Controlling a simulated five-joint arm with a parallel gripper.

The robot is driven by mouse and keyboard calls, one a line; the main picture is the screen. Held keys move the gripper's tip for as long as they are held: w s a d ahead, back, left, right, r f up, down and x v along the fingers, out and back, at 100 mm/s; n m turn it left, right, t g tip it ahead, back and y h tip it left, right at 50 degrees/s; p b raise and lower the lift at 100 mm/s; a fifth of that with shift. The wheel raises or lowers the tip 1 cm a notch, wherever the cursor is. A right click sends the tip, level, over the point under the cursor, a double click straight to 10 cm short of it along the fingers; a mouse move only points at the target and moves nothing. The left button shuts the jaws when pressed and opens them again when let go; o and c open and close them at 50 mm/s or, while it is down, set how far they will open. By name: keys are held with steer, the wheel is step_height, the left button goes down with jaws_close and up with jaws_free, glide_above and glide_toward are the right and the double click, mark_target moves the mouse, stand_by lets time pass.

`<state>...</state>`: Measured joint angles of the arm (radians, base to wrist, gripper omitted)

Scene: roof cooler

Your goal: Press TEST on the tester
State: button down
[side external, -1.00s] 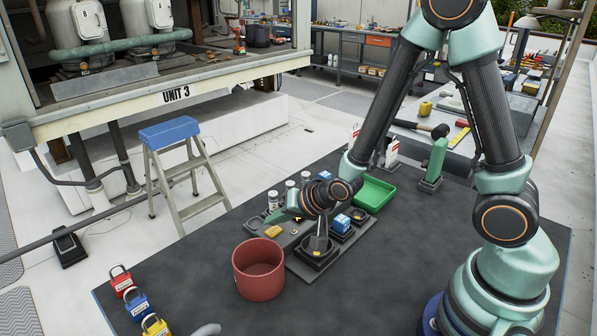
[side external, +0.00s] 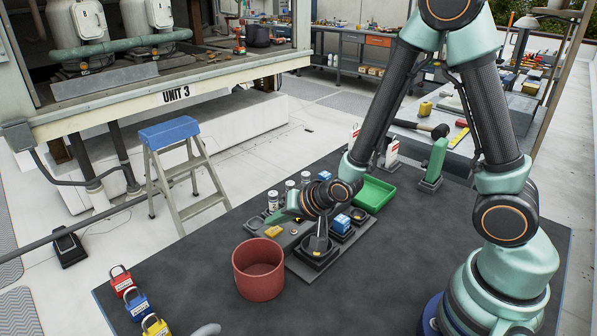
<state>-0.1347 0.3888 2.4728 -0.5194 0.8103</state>
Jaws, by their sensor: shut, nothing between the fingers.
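My gripper (side external: 318,246) points down, with its shut fingertips at a black square holder (side external: 314,262) on the dark mat. Nothing shows between the fingers. Whether the tips touch anything inside the holder cannot be told. A green upright device (side external: 436,160) in a black stand is at the right, apart from my gripper; it may be the tester. No TEST button or label can be read. My wrist hides part of the tray behind it.
A red bucket (side external: 258,278) stands just left of my gripper. A blue block (side external: 342,223) and a green tray (side external: 373,193) are close on the right. White-capped jars (side external: 273,201) stand behind. Padlocks (side external: 136,303) lie at front left.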

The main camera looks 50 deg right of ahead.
mark_target(277, 233)
steer(key=shift+f, duration=0.3)
steer(key=shift+f, duration=0.4)
stand_by(0.8)
steer(key=shift+r, duration=0.8)
steer(key=shift+r, duration=0.1)
steer(key=shift+r, duration=2.4)
